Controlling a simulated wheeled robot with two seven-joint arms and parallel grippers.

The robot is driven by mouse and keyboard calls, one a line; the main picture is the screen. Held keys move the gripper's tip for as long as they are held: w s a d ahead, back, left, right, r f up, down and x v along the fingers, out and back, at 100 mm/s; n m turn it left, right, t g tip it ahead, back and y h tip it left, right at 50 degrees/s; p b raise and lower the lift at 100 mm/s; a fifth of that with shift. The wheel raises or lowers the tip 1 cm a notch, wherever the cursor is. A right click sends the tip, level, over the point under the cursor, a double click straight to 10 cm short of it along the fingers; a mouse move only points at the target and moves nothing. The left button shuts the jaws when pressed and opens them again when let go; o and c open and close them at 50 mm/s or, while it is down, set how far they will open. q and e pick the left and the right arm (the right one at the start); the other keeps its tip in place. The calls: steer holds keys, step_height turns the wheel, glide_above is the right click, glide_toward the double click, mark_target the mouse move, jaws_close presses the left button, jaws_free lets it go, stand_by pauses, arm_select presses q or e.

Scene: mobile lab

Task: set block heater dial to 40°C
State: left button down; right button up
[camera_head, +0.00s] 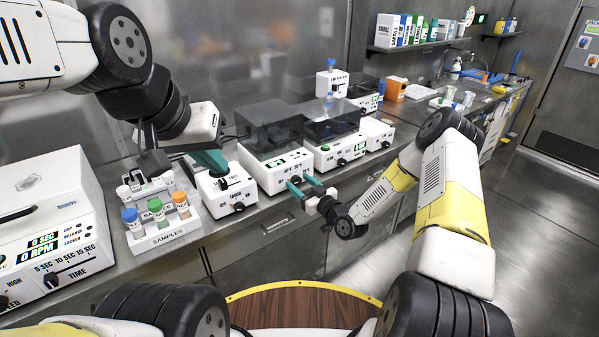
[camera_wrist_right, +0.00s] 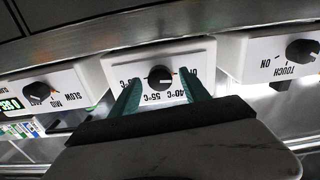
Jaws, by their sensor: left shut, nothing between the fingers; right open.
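The block heater (camera_head: 268,150) is a white box with a dark clear lid and a green display, standing on the bench in the head view. Its black dial (camera_wrist_right: 159,77) is on the front face in the right wrist view, with printed labels including 40°C and 55°C, upside down there. I cannot tell for sure where its pointer stands. My right gripper (camera_head: 303,184) is open in front of this face. Its teal fingers (camera_wrist_right: 161,90) lie to either side of the dial. My left gripper (camera_head: 212,160) is shut and empty above the small white device left of the heater.
The small white device (camera_head: 228,190) with a knob stands left of the heater; another dark-lidded white device (camera_head: 335,145) stands right of it. A sample rack (camera_head: 160,236) with capped tubes and a large white centrifuge (camera_head: 45,225) are at the left. The floor at the right is clear.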

steer(key=shift+w+a, duration=0.15)
steer(key=shift+w, duration=0.1)
jaws_close()
steer(key=shift+m, duration=0.4)
steer(key=m, duration=0.4)
steer(key=shift+m, duration=0.3)
steer(key=m, duration=0.5)
steer(key=shift+f, duration=0.1)
steer(key=shift+m, duration=0.3)
